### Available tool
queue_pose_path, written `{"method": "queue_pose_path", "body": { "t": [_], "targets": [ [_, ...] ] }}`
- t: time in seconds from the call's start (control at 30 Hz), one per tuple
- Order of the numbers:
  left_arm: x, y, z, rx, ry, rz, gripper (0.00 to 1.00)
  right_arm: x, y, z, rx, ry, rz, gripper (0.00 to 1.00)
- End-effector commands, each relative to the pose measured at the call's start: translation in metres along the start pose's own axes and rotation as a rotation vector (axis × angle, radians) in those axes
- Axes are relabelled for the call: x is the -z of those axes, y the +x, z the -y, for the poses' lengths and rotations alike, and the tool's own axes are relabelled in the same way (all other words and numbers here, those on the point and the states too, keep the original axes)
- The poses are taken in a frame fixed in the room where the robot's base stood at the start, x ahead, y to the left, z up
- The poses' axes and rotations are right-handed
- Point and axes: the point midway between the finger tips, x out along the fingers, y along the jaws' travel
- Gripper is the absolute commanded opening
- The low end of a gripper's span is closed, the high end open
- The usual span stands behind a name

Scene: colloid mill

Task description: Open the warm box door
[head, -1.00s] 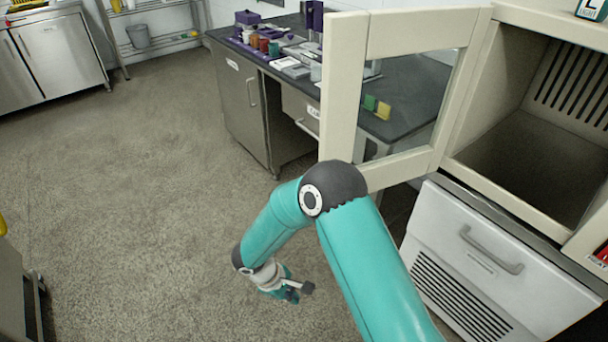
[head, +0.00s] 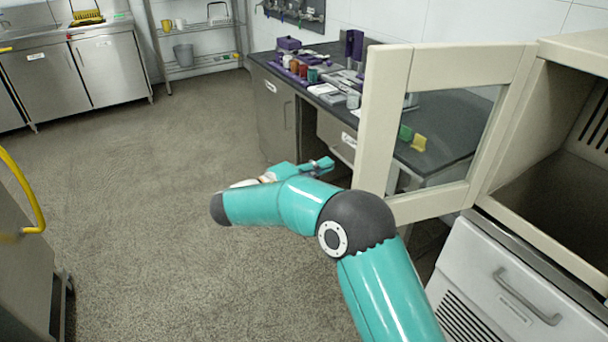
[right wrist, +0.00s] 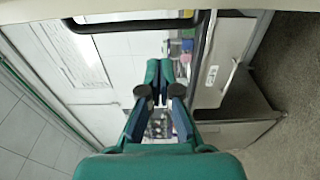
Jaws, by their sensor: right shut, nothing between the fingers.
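The warm box (head: 560,150) stands at the right of the head view, a cream cabinet with a dark interior. Its cream-framed glass door (head: 383,120) stands swung wide open to the left, and the bench shows through the pane. My right gripper (head: 322,165) is left of the door's free edge, partly hidden behind my own teal forearm. In the right wrist view my right gripper (right wrist: 166,72) is shut and empty, its fingertips together. A dark bar (right wrist: 140,27) crosses the top of that view beyond the fingertips. My left gripper is not in view.
A dark-topped bench (head: 330,65) with bottles and small items stands behind the door. A white drawer unit (head: 500,285) is below the box. A yellow rail (head: 25,190) stands at the left edge. The floor between is clear.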

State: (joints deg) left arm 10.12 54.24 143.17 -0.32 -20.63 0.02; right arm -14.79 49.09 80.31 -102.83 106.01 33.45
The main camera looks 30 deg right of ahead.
Motion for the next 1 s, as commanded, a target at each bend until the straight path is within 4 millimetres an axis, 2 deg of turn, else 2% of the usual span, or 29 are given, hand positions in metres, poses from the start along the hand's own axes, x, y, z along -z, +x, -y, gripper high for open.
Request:
{"method": "queue_pose_path", "body": {
  "t": [0.03,0.2,0.27,0.53,1.0],
  "targets": [
    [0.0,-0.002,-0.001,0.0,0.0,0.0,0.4,-0.001,0.013,0.0,0.001,-0.002,0.005,0.0],
    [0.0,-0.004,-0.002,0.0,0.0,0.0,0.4,-0.001,0.05,0.0,0.001,-0.001,0.003,0.0],
    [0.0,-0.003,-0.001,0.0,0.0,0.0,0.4,-0.009,0.04,0.0,0.002,-0.003,-0.004,0.0],
    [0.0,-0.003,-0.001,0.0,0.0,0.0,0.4,-0.033,0.032,0.001,0.002,-0.003,-0.003,0.0],
    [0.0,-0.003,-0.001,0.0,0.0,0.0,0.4,-0.036,0.029,0.001,0.002,-0.002,-0.005,0.0]
  ]
}}
